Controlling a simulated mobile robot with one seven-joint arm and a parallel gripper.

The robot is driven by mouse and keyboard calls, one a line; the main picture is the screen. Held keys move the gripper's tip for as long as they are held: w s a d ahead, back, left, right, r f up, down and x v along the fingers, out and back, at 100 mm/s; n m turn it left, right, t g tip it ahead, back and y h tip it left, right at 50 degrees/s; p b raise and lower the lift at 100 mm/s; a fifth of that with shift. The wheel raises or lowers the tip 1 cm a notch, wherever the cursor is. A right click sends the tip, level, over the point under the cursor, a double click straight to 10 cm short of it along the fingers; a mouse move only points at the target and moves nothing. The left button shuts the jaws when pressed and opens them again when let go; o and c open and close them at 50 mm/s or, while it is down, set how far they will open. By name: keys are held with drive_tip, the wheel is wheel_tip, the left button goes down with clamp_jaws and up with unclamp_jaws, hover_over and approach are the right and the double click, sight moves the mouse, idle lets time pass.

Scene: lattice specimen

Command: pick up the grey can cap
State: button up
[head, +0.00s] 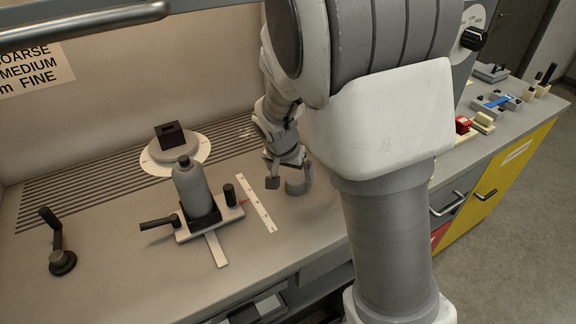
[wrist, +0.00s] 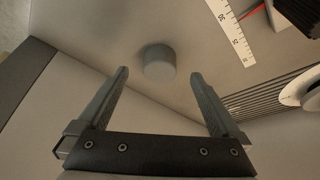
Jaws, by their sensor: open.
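The grey can cap (head: 295,187) is a short grey cylinder standing on the worktop. In the wrist view the cap (wrist: 159,66) lies ahead of the fingertips, roughly midway between them and a little beyond. My gripper (head: 288,182) is open, with one finger to each side of the cap in the head view. In the wrist view my gripper (wrist: 160,72) has nothing between its pads. The cap's underside is hidden, and I cannot tell the exact height of the fingertips above the worktop.
A white ruler (head: 257,203) lies just left of the cap. Beyond it a grey bottle (head: 191,187) stands in a black holder with a dark knob (head: 229,194). A round white dial (head: 176,150) sits behind. The worktop's front edge (head: 262,268) is close.

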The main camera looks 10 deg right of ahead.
sight(294, 180)
drive_tip(key=shift+w+x, duration=0.15)
drive_tip(key=shift+x, duration=1.45)
drive_tip(key=shift+w+x, duration=0.15)
drive_tip(key=shift+x, duration=1.4)
drive_tip(key=shift+d+r, duration=0.1)
drive_tip(key=shift+r, duration=0.05)
drive_tip(key=shift+c, duration=0.2)
drive_tip(key=c, duration=1.3)
drive_tip(key=shift+o, duration=0.2)
